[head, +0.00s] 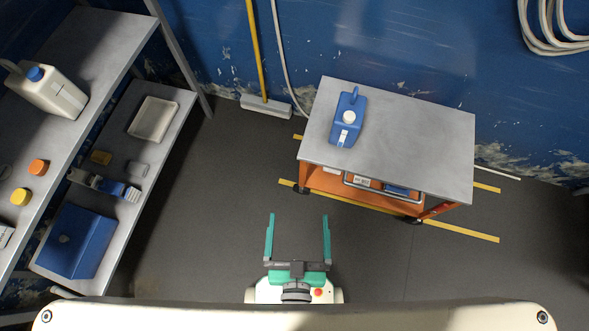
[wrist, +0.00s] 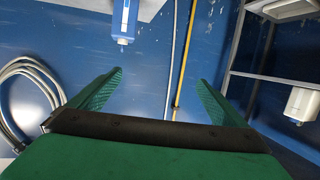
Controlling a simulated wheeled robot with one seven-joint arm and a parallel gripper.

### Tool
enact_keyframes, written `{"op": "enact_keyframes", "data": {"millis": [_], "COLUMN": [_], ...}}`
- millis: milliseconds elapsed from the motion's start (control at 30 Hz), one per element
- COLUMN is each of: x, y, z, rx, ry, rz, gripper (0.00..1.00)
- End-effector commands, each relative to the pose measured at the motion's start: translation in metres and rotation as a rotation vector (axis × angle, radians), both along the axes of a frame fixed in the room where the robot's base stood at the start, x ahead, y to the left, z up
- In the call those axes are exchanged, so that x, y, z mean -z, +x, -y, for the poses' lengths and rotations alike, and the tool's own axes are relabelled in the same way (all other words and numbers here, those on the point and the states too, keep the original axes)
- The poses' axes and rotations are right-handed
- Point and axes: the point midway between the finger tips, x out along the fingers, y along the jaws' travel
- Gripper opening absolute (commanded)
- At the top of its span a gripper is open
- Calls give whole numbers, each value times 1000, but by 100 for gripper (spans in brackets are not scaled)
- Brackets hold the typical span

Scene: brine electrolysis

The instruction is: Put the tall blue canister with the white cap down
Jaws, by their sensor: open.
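The tall blue canister (head: 347,118) with its white cap (head: 349,117) stands on the grey top of the orange cart (head: 420,145), towards its left end. In the wrist view the canister (wrist: 125,14) shows at the top edge, partly cut off, beyond the fingers. My gripper (head: 298,216) is open and empty, with its two green fingers wide apart. It is in front of the cart, clear of the canister.
Grey shelves at left hold a white jug with a blue cap (head: 48,92), a blue box (head: 75,240) and a pale tray (head: 153,118). A yellow-handled broom (head: 265,106) leans on the wall. The cart's right side top is bare. Dark floor (head: 220,200) is free between shelves and cart.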

Motion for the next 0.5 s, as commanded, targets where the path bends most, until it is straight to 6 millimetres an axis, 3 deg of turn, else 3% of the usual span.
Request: {"op": "enact_keyframes", "data": {"millis": [33,200,500], "x": [-8,-28,-32], "y": [-12,-30,-34], "z": [-3,-9,-10], "rx": [-11,-28,-32], "ry": [2,6,7], "rz": [-1,15,20], "gripper": [96,96,96]}}
